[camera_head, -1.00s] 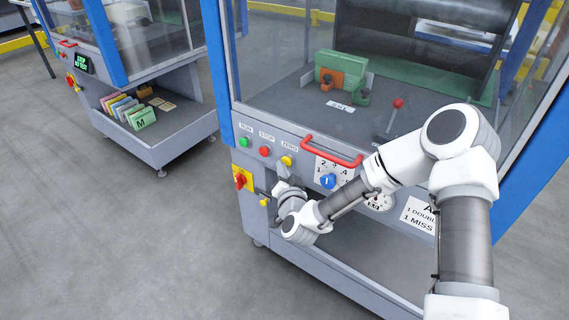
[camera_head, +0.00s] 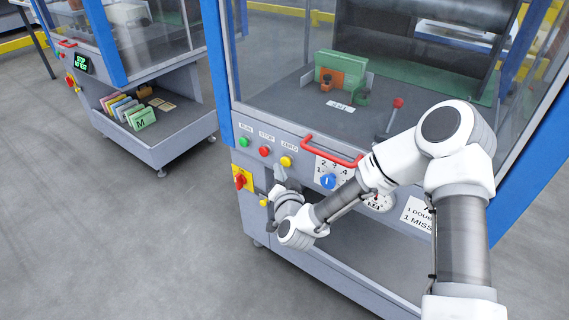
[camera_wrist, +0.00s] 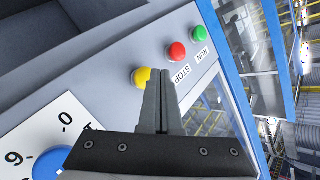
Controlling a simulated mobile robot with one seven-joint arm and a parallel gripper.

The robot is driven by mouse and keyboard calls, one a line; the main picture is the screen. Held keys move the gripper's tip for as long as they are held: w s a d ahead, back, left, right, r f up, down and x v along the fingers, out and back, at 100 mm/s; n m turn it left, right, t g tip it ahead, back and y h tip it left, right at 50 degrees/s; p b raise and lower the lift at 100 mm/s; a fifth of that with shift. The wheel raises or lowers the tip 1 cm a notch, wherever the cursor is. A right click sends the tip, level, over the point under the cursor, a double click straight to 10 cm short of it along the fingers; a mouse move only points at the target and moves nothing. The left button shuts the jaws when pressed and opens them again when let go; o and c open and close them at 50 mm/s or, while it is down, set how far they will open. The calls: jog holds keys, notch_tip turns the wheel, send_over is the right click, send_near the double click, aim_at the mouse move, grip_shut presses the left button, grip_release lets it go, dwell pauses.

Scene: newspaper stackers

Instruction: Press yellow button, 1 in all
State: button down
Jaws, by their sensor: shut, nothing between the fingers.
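The yellow button (camera_head: 286,161), labelled ZERO, is on the front panel of the near machine, right of the red STOP button (camera_head: 265,151) and the green RUN button (camera_head: 243,141). My gripper (camera_head: 280,172) is shut and empty, just below the yellow button in the head view. In the wrist view the yellow button (camera_wrist: 141,77) shows just left of my shut fingertips (camera_wrist: 160,72), partly hidden behind them. I cannot tell whether the tips touch it. The red button (camera_wrist: 177,51) and green button (camera_wrist: 199,33) lie further up and right there.
A red handle (camera_head: 332,151) and a blue knob (camera_head: 328,181) on a numbered plate are right of the buttons. A red switch on a yellow plate (camera_head: 242,180) and a small yellow knob (camera_head: 263,203) are below left. A second machine (camera_head: 150,85) stands at left.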

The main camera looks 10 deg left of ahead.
jog(key=s, duration=0.1)
jog(key=s+a, duration=0.1)
jog(key=s, duration=0.1)
jog(key=s+a, duration=0.1)
jog(key=shift+s, duration=0.35)
jog(key=shift+s, duration=0.1)
dwell(0.9)
